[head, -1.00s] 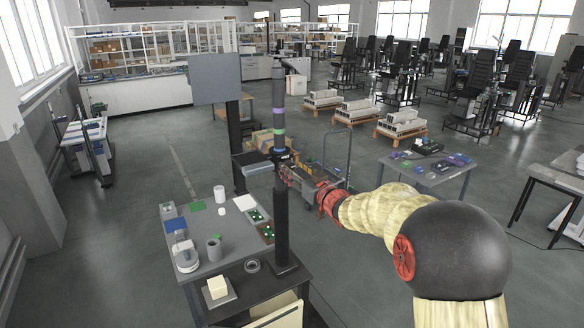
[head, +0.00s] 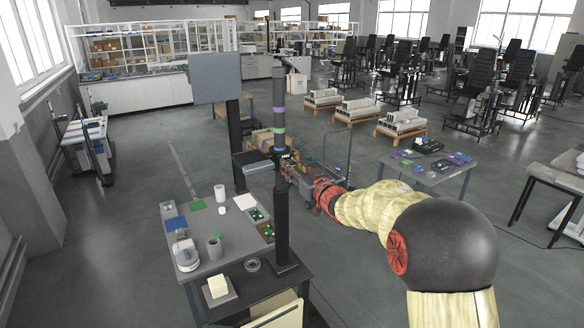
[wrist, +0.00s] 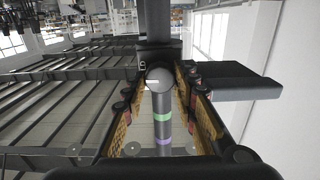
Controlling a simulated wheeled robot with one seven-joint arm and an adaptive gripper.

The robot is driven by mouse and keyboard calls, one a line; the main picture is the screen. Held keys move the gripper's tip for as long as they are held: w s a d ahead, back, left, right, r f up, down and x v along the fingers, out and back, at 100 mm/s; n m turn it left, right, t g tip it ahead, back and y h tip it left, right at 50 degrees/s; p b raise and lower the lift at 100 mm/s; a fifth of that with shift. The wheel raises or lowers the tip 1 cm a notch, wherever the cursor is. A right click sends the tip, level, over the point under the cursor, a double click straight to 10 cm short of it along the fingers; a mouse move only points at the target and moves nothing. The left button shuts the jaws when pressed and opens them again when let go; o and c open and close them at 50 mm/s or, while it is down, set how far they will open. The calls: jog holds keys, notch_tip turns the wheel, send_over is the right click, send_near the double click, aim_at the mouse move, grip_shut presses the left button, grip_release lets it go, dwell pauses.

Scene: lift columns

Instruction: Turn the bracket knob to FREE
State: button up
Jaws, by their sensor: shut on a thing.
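The dark lift column (head: 281,200) stands upright on the bench, with green and purple bands. Its bracket (head: 252,160) sits partway up, with a light grey block on its left side. My gripper (head: 284,163) reaches the bracket from the right. In the wrist view my gripper (wrist: 161,80) has one finger on each side of the round grey knob (wrist: 159,76) and is shut on it. A short white mark shows on the knob's face. Small white lettering (wrist: 143,69) stands on the dark bracket beside the knob, too small to read. In the head view the knob is hidden.
A flat grey panel (head: 216,78) on a post stands behind. A cart and a side table (head: 440,178) stand to the right.

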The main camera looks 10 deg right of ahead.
jog(key=c, duration=0.3)
jog(key=shift+n+b, duration=0.3)
jog(key=shift+b, duration=0.2)
jog(key=shift+a+f+n+b, duration=0.1)
jog(key=shift+n+b, duration=3.85)
jog(key=shift+n, duration=0.35)
jog(key=shift+a+f+n+b, duration=0.1)
jog(key=shift+n+b, duration=3.8)
jog(key=shift+n, duration=0.4)
jog(key=o, duration=1.1)
